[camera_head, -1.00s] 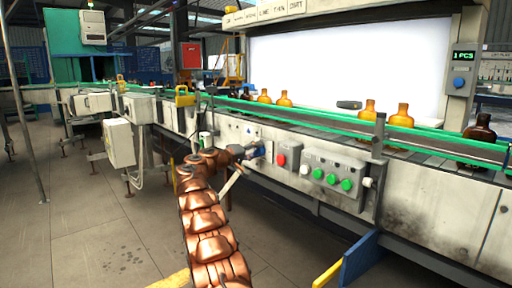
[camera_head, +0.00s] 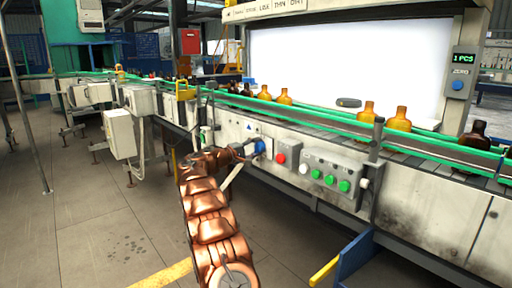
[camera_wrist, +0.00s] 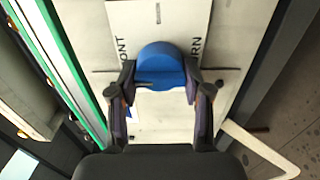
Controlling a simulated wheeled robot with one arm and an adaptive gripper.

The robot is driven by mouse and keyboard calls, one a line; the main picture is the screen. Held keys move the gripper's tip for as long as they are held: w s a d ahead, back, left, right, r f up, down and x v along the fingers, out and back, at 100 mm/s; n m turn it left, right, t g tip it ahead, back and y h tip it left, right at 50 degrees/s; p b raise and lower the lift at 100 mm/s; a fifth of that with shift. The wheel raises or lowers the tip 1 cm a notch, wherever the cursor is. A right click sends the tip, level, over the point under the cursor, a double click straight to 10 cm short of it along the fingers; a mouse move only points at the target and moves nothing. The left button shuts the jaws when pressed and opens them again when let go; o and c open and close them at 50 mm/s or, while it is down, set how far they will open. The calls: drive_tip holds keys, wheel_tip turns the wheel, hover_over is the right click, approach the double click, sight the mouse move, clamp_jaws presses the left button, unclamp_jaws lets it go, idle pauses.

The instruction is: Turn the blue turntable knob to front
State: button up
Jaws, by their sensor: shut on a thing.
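The blue turntable knob (camera_wrist: 160,62) sits on a white panel in the wrist view, with partly hidden lettering ending in "ONT" to its left and "RN" to its right. My gripper (camera_wrist: 160,82) has one finger on each side of the knob, shut on it. In the head view the knob (camera_head: 260,146) shows on the conveyor's front panel, with my gripper (camera_head: 252,149) against it and partly covering it. I cannot tell exactly which way the knob points.
A red button (camera_head: 281,158) and a grey box with green buttons (camera_head: 331,179) are right of the knob. Amber bottles (camera_head: 398,120) stand on the green-railed conveyor (camera_head: 330,122) above. A blue and yellow bar (camera_head: 345,262) juts out low at the right. Floor is clear at left.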

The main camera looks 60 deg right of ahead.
drive_tip(key=o, duration=1.1)
drive_tip(key=shift+o, duration=0.2)
drive_tip(key=shift+a, duration=0.15)
drive_tip(key=v, duration=1.1)
drive_tip(key=shift+a, duration=0.35)
drive_tip(key=shift+w, duration=0.1)
